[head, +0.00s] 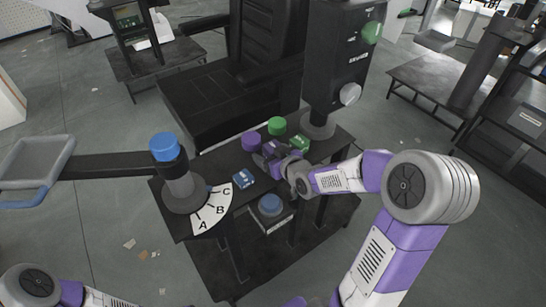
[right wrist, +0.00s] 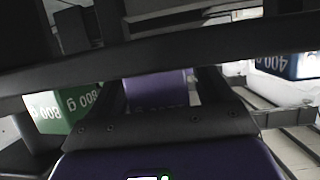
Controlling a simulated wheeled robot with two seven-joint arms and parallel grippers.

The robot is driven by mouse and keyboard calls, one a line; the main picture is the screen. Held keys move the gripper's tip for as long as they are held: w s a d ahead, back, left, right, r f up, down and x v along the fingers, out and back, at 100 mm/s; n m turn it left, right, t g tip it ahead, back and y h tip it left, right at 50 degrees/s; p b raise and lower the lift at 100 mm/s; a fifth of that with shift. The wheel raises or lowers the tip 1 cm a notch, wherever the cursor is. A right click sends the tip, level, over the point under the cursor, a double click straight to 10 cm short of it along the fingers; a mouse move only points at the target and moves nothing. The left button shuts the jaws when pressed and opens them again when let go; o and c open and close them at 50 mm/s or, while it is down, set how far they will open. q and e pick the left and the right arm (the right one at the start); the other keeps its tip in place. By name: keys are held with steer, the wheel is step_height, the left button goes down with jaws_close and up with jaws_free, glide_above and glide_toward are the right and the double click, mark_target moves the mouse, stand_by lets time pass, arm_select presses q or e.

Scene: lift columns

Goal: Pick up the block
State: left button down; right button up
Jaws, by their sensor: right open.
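A green block (head: 300,143) stands on the dark table just right of my right gripper (head: 268,155). A purple thing, seemingly a block (right wrist: 160,88), shows between the open fingers in the wrist view. In the head view the gripper mostly hides it. Contact cannot be told. My left gripper is out of view.
A purple cylinder (head: 251,141) and a green cylinder (head: 277,125) stand behind the gripper. A post with a blue cap (head: 165,147) and a lettered dial (head: 212,210) stand at the left. A black column (head: 340,60) rises behind the table. A blue cylinder (head: 270,205) sits lower down in front.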

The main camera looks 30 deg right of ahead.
steer(key=shift+c, duration=0.3)
jaws_close()
steer(key=shift+w+r, duration=0.15)
steer(key=shift+r, duration=0.05)
